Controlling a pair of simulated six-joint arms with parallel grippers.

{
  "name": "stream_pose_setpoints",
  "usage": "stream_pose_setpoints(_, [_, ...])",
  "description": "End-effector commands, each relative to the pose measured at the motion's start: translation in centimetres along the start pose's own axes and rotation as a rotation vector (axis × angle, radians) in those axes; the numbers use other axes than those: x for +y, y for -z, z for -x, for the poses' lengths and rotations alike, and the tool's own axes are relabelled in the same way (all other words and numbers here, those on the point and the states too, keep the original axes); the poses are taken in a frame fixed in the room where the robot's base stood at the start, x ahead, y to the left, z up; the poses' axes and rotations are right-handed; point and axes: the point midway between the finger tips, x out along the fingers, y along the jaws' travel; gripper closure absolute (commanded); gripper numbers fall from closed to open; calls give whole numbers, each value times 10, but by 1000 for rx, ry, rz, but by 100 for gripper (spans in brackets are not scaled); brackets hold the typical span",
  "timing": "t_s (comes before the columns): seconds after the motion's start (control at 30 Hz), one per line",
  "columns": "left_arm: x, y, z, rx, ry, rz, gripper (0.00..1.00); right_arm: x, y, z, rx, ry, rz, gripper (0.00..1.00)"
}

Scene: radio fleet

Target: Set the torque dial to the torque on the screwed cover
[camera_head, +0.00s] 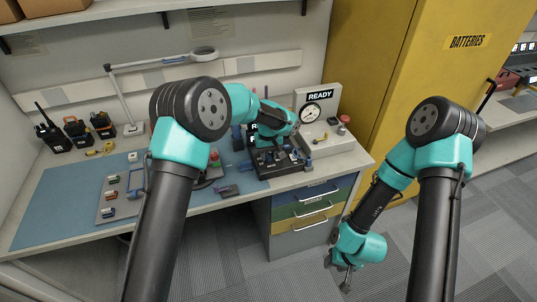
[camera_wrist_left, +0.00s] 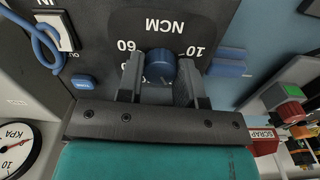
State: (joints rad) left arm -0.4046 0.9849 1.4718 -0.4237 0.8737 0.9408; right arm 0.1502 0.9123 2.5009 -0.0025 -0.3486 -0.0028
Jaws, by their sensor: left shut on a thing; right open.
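Numbers including 60 and 10 are printed around the knob. My left gripper (camera_wrist_left: 160,78) has a finger on each side of the knob and is shut on it. In the head view, my left gripper (camera_head: 288,150) is over the dark station (camera_head: 265,172) on the bench; the dial is hidden there. My right gripper (camera_head: 346,276) hangs open and empty over the floor. I cannot make out the screwed cover or its torque marking.
A gauge box (camera_head: 318,112) with a READY sign stands behind the station. Several radios (camera_head: 76,130) stand at the back left of the bench. A tray (camera_head: 112,198) with small parts lies on the blue mat (camera_head: 50,200). A yellow BATTERIES cabinet (camera_head: 385,80) is at the right.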

Motion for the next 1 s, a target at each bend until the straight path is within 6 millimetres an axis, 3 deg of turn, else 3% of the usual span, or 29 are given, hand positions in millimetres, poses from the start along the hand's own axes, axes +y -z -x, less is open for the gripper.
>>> stream_pose_setpoints(0.6, [0, 0, 1, 1, -1, 539, 90, 0, 0, 0, 0, 0, 0, 57])
stream_pose_setpoints(1.0, [0, 0, 1, 1, -1, 672, 90, 0, 0, 0, 0, 0, 0, 57])
